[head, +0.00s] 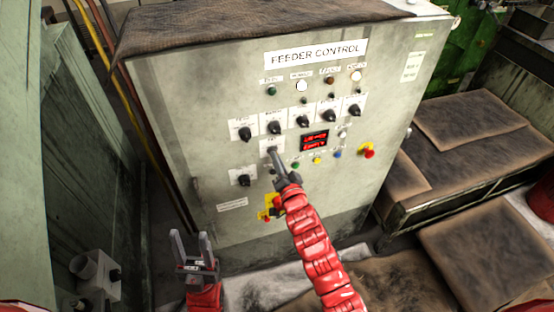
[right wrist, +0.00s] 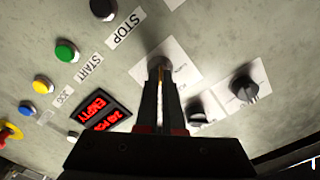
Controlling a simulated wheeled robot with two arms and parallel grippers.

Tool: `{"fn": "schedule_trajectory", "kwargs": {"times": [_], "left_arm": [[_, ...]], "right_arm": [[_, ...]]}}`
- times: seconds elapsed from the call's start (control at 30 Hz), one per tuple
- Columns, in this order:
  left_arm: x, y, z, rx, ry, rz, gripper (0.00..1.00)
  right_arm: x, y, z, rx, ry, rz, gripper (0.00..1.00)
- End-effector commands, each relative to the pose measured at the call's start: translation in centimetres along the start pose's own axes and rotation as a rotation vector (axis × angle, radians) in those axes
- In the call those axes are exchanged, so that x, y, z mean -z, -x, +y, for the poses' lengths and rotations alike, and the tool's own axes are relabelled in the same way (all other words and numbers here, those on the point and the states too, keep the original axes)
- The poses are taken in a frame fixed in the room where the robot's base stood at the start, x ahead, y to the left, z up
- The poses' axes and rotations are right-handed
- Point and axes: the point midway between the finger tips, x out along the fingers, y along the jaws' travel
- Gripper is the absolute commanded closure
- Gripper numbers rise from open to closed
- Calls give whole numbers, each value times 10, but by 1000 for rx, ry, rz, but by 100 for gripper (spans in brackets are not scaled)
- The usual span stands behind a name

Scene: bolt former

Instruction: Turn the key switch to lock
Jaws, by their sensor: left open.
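The key switch sits on a white label plate (head: 270,144) on the grey feeder control cabinet (head: 210,110). My right gripper (head: 273,154) reaches up to this plate and covers most of the switch. In the right wrist view the right gripper's fingers (right wrist: 159,68) are close together over the plate (right wrist: 182,60). A thin part shows between them, which looks like the key; its angle and the switch markings are hidden. My left gripper (head: 191,238) is open and empty, low in front of the cabinet, its fingers pointing up.
Several black knobs (head: 302,121) surround the switch, with a red display (head: 315,140) and coloured buttons to its right. A red emergency stop (head: 368,151) sticks out further right. Brown cloth-covered surfaces (head: 480,125) stand beside the cabinet.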

Motion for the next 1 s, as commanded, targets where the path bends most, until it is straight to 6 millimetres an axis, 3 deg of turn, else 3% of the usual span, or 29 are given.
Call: {"fn": "schedule_trajectory", "kwargs": {"times": [0.37,1.0], "left_arm": [[-2,12,1,0,0,0,50],[-11,64,3,0,0,0,50]], "right_arm": [[-2,0,2,1,94,0,100],[-3,0,1,3,661,2,100]]}}
